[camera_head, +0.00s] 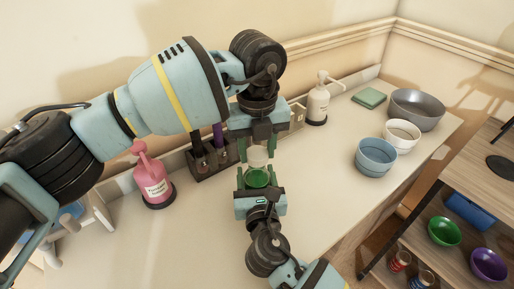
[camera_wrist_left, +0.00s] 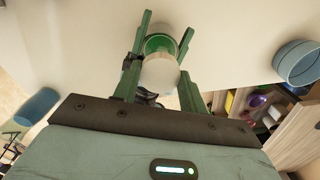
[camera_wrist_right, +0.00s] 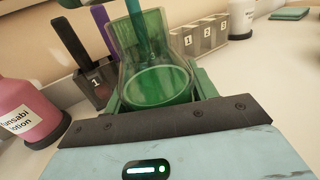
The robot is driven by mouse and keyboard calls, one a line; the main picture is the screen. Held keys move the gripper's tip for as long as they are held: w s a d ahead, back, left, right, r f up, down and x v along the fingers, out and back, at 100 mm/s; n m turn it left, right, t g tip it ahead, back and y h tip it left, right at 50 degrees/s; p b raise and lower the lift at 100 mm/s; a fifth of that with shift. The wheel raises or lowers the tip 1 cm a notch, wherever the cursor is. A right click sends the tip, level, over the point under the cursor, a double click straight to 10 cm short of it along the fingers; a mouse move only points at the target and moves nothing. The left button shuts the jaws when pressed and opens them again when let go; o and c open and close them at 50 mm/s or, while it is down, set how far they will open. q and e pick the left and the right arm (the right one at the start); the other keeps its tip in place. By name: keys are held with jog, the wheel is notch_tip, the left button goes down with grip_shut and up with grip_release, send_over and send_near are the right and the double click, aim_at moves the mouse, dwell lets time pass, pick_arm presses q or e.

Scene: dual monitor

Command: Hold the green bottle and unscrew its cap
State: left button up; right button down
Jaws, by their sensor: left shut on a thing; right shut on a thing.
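The green see-through bottle (camera_head: 257,179) is over the counter in the middle of the head view, between the fingers of my right gripper (camera_head: 259,186). My left gripper (camera_head: 257,146) reaches down from above and is shut on the whitish cap (camera_head: 257,157). In the left wrist view the cap (camera_wrist_left: 161,74) covers part of the bottle (camera_wrist_left: 158,43). I cannot tell whether the cap still touches the bottle.
A pink pump bottle (camera_head: 154,182) and a dark holder (camera_head: 205,163) stand to the left. A white pump bottle (camera_head: 317,104), a blue bowl (camera_head: 376,156), a white bowl (camera_head: 401,137) and a grey bowl (camera_head: 418,108) are to the right. The front counter is clear.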

aim_at(257, 153)
pick_arm(q)
jog(key=shift+r, duration=2)
pick_arm(e)
jog(key=shift+c, duration=2)
grip_release()
jog(key=shift+s, duration=0.1)
pick_arm(q)
jog(key=shift+r+p, duration=0.4)
jog(key=shift+r, duration=0.2)
pick_arm(e)
jog(key=s, duration=0.4)
jog(key=s+d, duration=0.1)
jog(key=s, duration=0.6)
jog(key=shift+s+d, duration=0.15)
jog(key=shift+s, duration=0.25)
